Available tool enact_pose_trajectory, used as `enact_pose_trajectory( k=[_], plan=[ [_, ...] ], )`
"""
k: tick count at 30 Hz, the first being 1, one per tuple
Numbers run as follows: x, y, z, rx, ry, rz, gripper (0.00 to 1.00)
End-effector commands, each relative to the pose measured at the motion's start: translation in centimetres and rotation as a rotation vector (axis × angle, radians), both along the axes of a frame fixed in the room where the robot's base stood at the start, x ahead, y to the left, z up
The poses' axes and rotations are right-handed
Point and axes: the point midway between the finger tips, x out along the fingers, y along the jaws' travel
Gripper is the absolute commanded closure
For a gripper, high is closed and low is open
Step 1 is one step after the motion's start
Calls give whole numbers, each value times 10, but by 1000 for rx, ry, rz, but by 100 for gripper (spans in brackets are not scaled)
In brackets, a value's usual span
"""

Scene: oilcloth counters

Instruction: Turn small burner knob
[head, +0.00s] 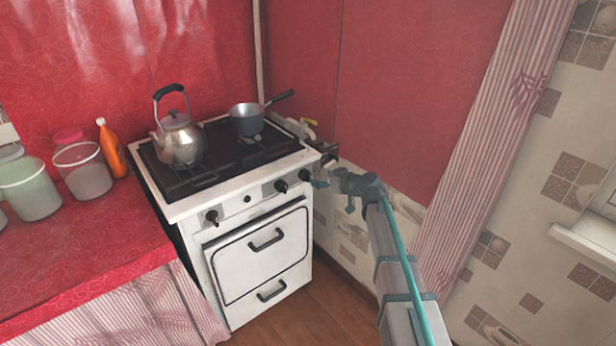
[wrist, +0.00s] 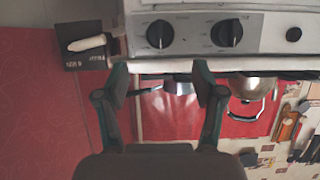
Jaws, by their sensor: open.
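The white stove (head: 255,262) has several black knobs on its front panel. The left knob (head: 212,217), middle-right knob (head: 281,187) and right knob (head: 306,175) show in the head view, with a small round black button (head: 247,199). The right knob (wrist: 160,34) and its neighbour (wrist: 229,33) show large in the wrist view, which is upside down; the labels are too small to read for burner size. My gripper (head: 320,178) is at the panel's right end, open and empty. In the wrist view my gripper (wrist: 160,75) straddles the right knob's column, apparently not touching it.
A kettle (head: 180,140) and a saucepan (head: 246,119) stand on the stove top. A black plate with a white lever (wrist: 88,43) is beside the panel. The red wall (head: 420,90) is close on the right. Tubs and an orange bottle (head: 111,149) stand on the left counter.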

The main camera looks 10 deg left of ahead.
Motion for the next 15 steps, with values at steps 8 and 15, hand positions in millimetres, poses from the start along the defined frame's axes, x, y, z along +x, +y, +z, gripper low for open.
enact_pose_trajectory(
  k=[8,15],
  plan=[
    [33,34,-18,1,4,2,31],
    [52,56,-31,1,4,2,31]
  ],
)
